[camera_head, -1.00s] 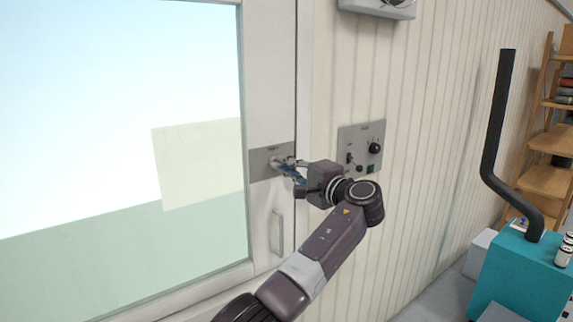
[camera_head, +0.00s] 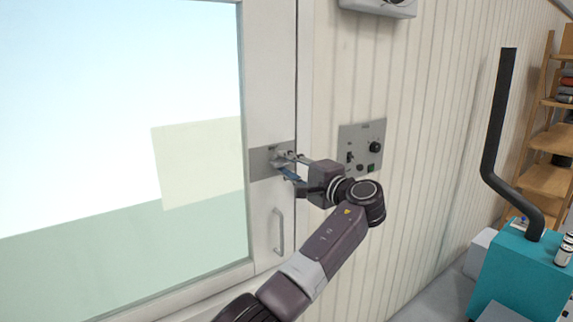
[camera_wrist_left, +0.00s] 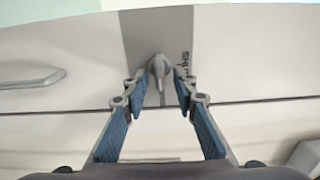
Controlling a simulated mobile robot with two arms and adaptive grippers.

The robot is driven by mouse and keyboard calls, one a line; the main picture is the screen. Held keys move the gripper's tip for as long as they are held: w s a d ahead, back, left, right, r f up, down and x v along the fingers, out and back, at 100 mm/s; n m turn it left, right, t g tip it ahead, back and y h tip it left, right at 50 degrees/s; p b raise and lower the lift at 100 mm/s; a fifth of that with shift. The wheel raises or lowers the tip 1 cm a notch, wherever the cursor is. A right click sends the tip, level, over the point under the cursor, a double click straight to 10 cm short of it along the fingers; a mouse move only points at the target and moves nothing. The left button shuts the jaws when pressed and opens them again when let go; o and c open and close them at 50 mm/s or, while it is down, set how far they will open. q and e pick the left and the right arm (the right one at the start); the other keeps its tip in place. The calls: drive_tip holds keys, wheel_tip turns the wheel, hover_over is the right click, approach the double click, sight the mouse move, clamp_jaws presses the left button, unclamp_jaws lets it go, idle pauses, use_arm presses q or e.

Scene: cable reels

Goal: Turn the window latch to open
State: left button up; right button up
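The window latch is a small grey knob (camera_wrist_left: 159,68) on a grey plate (camera_head: 262,163) fixed to the white window frame. In the left wrist view the knob stands between the fingertips of my left gripper (camera_wrist_left: 158,92), just ahead of them. Clear gaps show on both sides of it. The gripper (camera_head: 288,166) is open, with its blue-padded fingers spread, and holds nothing. In the head view the fingers partly hide the knob. My right gripper is not in view.
A grey pull handle (camera_head: 277,232) sits below the plate on the frame. A control panel (camera_head: 362,146) with switches and a knob is on the wall just right of the gripper. A teal machine (camera_head: 520,275) with a black pipe stands at the right, before wooden shelves (camera_head: 548,180).

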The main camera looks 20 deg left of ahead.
use_arm(q)
drive_tip(key=v, duration=1.1)
drive_tip(key=shift+s+d, duration=0.25)
drive_tip(key=shift+d, duration=0.05)
